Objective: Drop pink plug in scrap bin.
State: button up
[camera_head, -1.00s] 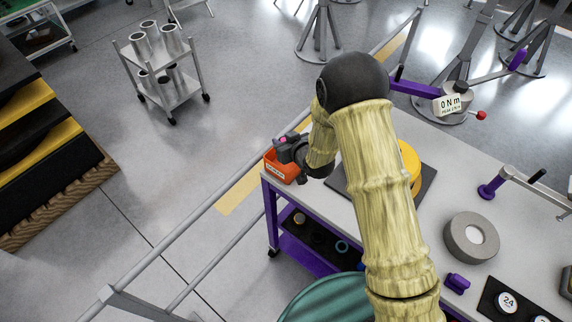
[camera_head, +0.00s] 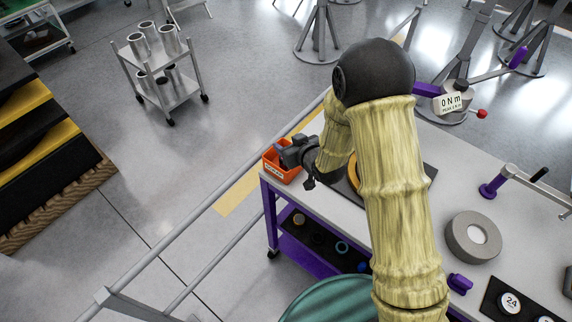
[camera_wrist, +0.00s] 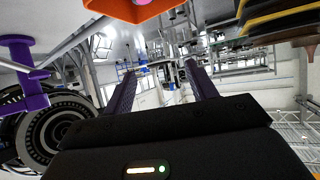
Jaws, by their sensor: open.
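The orange bin (camera_head: 284,174), with a pale label on its front, stands at the table's near left corner. My gripper (camera_head: 284,151) is just above and beside its right side in the head view. In the wrist view my gripper (camera_wrist: 160,70) has its two purple fingers spread, with nothing between them. The orange bin (camera_wrist: 112,9) shows at the top edge there, cut off by the frame. A pink round piece, seemingly the pink plug (camera_wrist: 142,2), shows against the bin's inside, mostly out of frame. In the head view I cannot make out the plug.
The grey table (camera_head: 335,215) carries a yellow ring on a dark mat, a grey ring (camera_head: 473,238) and a torque readout (camera_head: 449,103). A rail (camera_head: 235,190) runs along the left. A trolley with metal cylinders (camera_head: 165,75) stands farther off on open floor.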

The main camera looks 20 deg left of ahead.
jog(key=b+v, duration=0.5)
jog(key=v, duration=0.5)
jog(key=shift+s+d, duration=0.25)
jog(key=shift+s, duration=0.05)
jog(key=shift+r+b, duration=0.15)
jog(key=shift+b, duration=0.4)
jog(key=b+v, duration=0.2)
jog(key=b, duration=0.1)
jog(key=shift+s+d+b, duration=0.15)
jog(key=shift+d+b, duration=0.05)
jog(key=shift+b, duration=0.2)
